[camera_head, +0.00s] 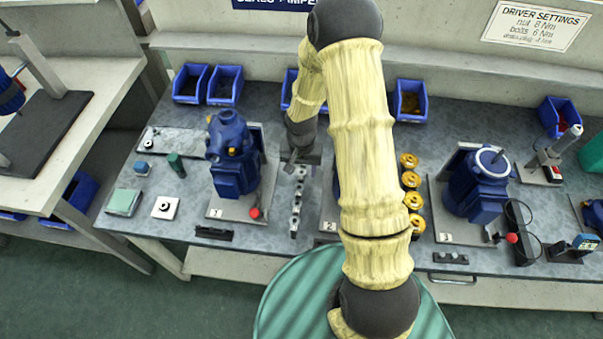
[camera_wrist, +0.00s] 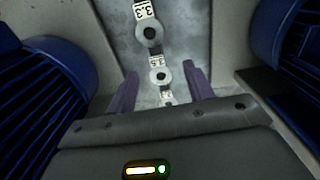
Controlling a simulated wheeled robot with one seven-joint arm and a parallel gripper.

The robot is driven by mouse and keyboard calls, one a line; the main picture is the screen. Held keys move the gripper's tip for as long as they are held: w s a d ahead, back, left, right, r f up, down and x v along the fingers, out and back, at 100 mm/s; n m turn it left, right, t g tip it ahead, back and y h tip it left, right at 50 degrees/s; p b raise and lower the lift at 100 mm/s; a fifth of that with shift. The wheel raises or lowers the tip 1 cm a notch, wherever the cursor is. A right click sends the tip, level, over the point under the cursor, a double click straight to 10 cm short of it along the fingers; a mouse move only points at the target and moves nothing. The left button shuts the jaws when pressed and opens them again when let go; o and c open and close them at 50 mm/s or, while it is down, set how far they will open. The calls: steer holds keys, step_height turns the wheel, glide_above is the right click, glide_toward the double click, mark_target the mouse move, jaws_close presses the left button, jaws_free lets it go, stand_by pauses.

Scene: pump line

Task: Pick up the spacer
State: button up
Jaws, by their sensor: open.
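Several spacers lie in a row on the grey bench top, each a small grey ring with a white tag. In the wrist view the far spacer (camera_wrist: 149,33) has a tag that seems to read 3.3. A middle spacer (camera_wrist: 157,76) lies in line between my fingertips, and the nearest one (camera_wrist: 167,98) is partly hidden by my gripper's body. My gripper (camera_wrist: 160,70) is open, with its fingers on either side of the row and nothing held. In the head view my gripper (camera_head: 301,157) is above the far end of the row (camera_head: 296,207). Its height above the bench is unclear.
Blue pump 1 (camera_head: 233,160) stands left of the row. Pump 2 is mostly hidden behind my arm, on the right. Yellow rings (camera_head: 411,180) and another blue pump (camera_head: 478,188) are further right. Blue bins (camera_head: 225,85) line the back.

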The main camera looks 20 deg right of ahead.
mark_target(301, 174)
steer(key=shift+w+f, duration=0.1)
steer(key=shift+f, duration=0.05)
steer(key=shift+d, duration=0.15)
steer(key=c, duration=0.4)
steer(key=shift+s+a, duration=0.2)
steer(key=shift+a, duration=0.05)
steer(key=c, duration=0.6)
step_height(301, 174, up, 11)
steer(key=shift+w+d+f, duration=0.1)
steer(key=shift+f, duration=0.1)
